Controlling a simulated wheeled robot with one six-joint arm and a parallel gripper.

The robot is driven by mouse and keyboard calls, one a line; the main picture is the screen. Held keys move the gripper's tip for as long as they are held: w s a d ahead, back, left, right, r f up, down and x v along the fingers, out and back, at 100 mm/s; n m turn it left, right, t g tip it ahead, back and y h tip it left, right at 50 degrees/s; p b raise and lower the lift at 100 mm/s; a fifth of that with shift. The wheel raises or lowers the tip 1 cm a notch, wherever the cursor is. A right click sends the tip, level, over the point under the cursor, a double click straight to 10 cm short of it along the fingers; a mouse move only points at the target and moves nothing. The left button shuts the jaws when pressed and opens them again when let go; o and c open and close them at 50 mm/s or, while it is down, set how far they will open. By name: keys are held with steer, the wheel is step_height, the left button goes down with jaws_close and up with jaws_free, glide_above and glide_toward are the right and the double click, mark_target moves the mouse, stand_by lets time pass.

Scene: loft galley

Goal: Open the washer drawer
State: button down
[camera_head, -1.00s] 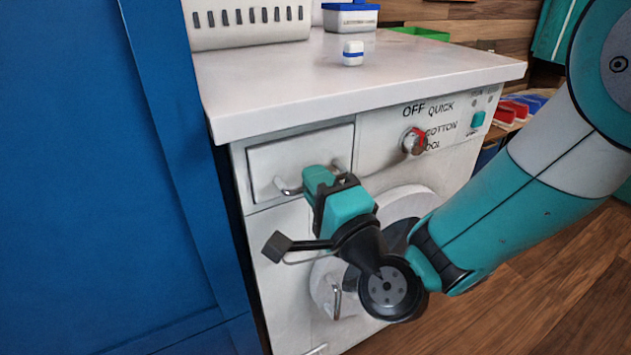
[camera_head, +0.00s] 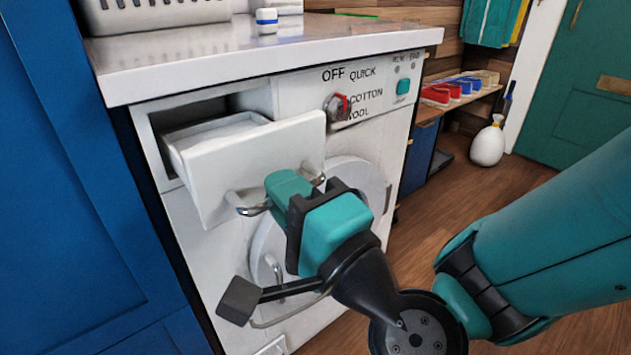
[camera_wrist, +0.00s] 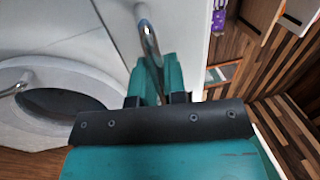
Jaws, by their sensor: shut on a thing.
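The washer drawer (camera_head: 255,160) is a white box front at the upper left of the white washer (camera_head: 215,265). It is pulled out of its slot, and its hollow inside shows behind the front. A curved metal handle (camera_head: 245,205) runs across the drawer front; it also shows in the wrist view (camera_wrist: 147,35). My teal gripper (camera_head: 292,184) is at this handle, with its fingers closed around the bar. In the wrist view, the fingers (camera_wrist: 156,80) sit on either side of the bar. Part of the handle is hidden by the fingers.
The washer's round door (camera_head: 355,175) is below the drawer, close to my gripper. A knob (camera_head: 337,107) and a teal button (camera_head: 403,86) are on the panel. A white worktop (camera_head: 200,48) overhangs above. A blue cabinet (camera_head: 60,180) stands close on the left. Open floor (camera_head: 520,200) lies to the right.

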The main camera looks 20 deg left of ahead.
steer(key=shift+s, duration=0.2)
steer(key=c, duration=1.3)
jaws_free()
steer(key=shift+o, duration=0.6)
